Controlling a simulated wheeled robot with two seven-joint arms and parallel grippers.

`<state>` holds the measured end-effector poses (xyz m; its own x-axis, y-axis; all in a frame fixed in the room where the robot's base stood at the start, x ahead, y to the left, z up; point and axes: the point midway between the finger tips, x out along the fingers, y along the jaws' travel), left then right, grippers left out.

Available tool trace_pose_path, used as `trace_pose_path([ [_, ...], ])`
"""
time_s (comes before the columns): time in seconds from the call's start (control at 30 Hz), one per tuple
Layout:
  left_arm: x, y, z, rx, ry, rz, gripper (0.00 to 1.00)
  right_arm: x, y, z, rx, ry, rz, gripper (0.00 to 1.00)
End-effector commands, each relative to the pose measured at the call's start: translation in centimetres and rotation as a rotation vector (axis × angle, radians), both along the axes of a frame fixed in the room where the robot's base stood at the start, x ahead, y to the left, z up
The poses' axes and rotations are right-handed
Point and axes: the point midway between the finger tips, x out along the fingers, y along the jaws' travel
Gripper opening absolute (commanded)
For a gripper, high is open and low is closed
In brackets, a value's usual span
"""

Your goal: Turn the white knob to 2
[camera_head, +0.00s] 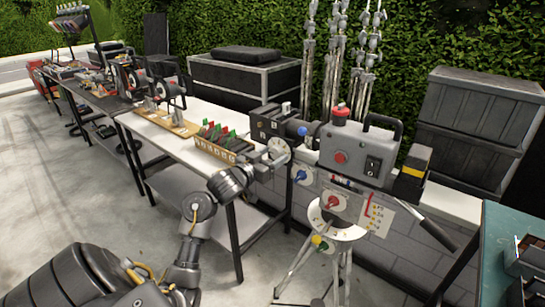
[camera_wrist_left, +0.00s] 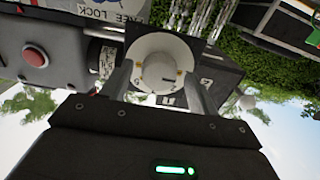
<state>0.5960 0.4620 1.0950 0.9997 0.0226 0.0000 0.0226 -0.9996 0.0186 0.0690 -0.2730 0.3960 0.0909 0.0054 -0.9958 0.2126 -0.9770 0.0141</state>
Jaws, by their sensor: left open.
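The white knob (camera_wrist_left: 158,72) is round, on a pale disc on a dark block, with a small dark mark on its face. In the head view, the white disc of the knob (camera_head: 279,148) faces me at the left end of the tripod-mounted device. My left gripper (camera_head: 266,160) is right in front of it. In the left wrist view, the open fingers of my left gripper (camera_wrist_left: 156,84) stand on either side of the knob. I cannot tell whether they touch it. My right gripper is not in view.
The grey device (camera_head: 352,140) carries a red button, a black switch and blue and red knobs beside the white one. Its tripod (camera_head: 335,240) stands below. A teal table (camera_head: 490,255) is at right.

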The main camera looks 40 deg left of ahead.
Motion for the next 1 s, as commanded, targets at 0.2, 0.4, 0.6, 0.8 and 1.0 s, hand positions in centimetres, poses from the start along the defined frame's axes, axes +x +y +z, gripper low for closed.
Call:
trace_pose_path([
  [0.2, 0.02, -0.03, -0.03, -0.001, 0.0, 0.0, 0.57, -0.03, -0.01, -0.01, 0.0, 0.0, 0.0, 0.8],
  [0.4, 0.01, -0.03, -0.04, -0.001, 0.0, 0.0, 0.31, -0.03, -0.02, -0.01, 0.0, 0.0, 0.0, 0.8],
  [0.6, 0.01, -0.37, -0.05, -0.001, 0.0, -0.002, 0.15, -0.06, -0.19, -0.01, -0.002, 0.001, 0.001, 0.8],
  [0.8, 0.02, -0.14, -0.13, 0.035, 0.003, -0.003, 0.15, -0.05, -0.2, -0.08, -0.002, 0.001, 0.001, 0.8],
  [1.0, 0.01, -0.04, -0.16, 0.141, 0.005, -0.003, 0.15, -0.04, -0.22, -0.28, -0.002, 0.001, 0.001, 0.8],
])
